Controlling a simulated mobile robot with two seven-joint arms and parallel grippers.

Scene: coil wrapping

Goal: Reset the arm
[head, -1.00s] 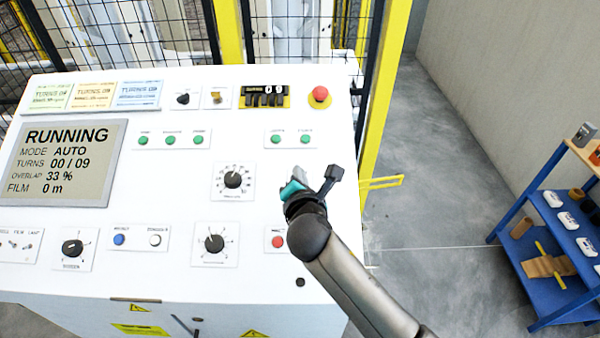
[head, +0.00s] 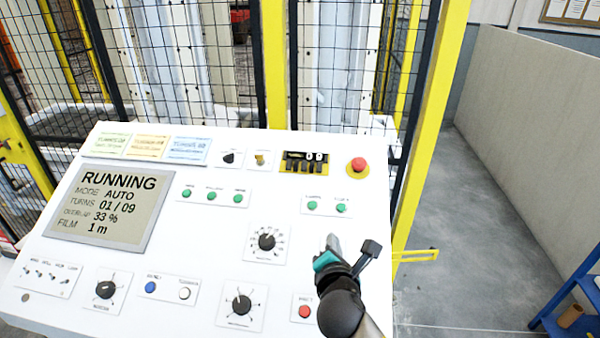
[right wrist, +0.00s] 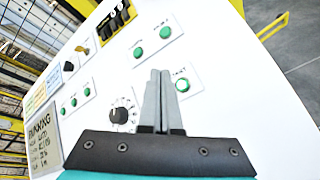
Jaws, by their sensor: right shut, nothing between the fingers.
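The white control panel (head: 205,222) fills the lower left of the head view. Its display (head: 112,208) reads RUNNING, mode AUTO, turns 01 / 09, overlap 33 %, film 1 m. My right gripper (head: 332,243) is over the panel's right part, between the tension dial (head: 266,241) and the panel's right edge. In the right wrist view its fingers (right wrist: 162,100) are together with nothing between them, and the panel's green buttons (right wrist: 166,32) show beyond them. A red button (head: 305,311) sits just left of my right wrist. My left gripper is not in view.
A red emergency stop (head: 358,164) is at the panel's upper right. A black mesh fence with yellow posts (head: 274,65) stands behind the panel. Grey floor (head: 470,230) is open to the right, with a blue shelf (head: 575,305) at the right edge.

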